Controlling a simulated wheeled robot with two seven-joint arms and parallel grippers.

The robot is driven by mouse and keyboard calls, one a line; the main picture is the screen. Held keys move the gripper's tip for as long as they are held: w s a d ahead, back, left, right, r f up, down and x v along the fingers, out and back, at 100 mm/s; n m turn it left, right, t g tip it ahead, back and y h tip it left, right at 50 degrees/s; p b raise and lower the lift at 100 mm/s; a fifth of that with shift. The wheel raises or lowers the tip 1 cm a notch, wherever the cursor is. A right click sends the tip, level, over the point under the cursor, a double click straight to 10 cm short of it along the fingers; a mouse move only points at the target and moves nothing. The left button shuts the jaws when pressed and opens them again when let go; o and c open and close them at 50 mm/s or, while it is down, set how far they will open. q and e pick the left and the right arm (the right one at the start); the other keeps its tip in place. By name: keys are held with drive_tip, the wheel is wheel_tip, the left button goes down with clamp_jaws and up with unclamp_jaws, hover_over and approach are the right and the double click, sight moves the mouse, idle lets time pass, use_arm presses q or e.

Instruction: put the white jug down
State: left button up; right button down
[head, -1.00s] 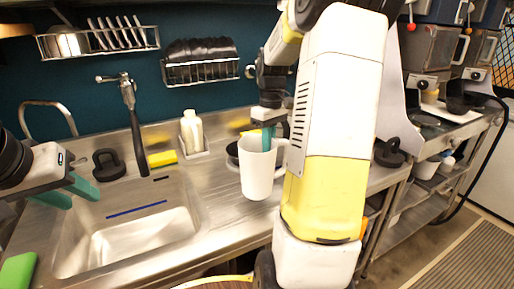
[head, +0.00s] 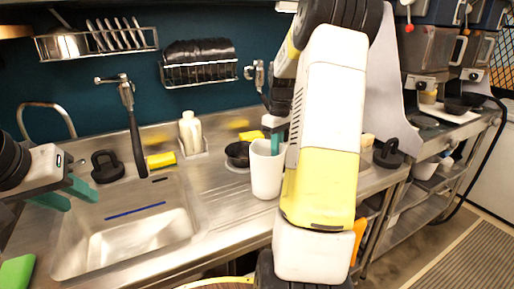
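The white jug (head: 265,174) stands upright over the steel counter, right of the sink. I cannot tell whether its base touches the counter. My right gripper (head: 275,141) comes down from above at the jug's rim; a teal finger shows at the right side of the opening, and it appears shut on the jug. The contact and the jug's handle are largely hidden by the finger and my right arm. My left gripper (head: 66,196) is at the left, over the sink's left edge, empty, with its teal fingers apart.
A black bowl (head: 237,153) sits close behind the jug's left side. A white bottle (head: 190,134), yellow sponges (head: 161,160) and the sink (head: 128,236) lie to the left. The counter between sink and jug (head: 222,203) is clear. My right arm hides counter to the right.

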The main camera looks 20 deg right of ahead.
drive_tip(key=shift+f, duration=0.1)
drive_tip(key=c, duration=1.6)
unclamp_jaws()
drive_tip(key=shift+c, duration=0.2)
wheel_tip(320, 180, up, 12)
drive_tip(key=s+a+r+t, duration=0.2)
drive_tip(key=s+a+r, duration=0.2)
drive_tip(key=a, duration=0.3)
drive_tip(key=s+a+f+m+t, duration=0.1)
drive_tip(key=s+a+m+t, duration=0.1)
drive_tip(key=s+a, duration=0.5)
drive_tip(key=s+a+f+m+t+y, duration=0.1)
drive_tip(key=s+a+f+m+t, duration=0.1)
drive_tip(key=s+a, duration=0.5)
drive_tip(key=s, duration=0.3)
drive_tip(key=shift+a+y, duration=0.3)
drive_tip(key=shift+a, duration=0.05)
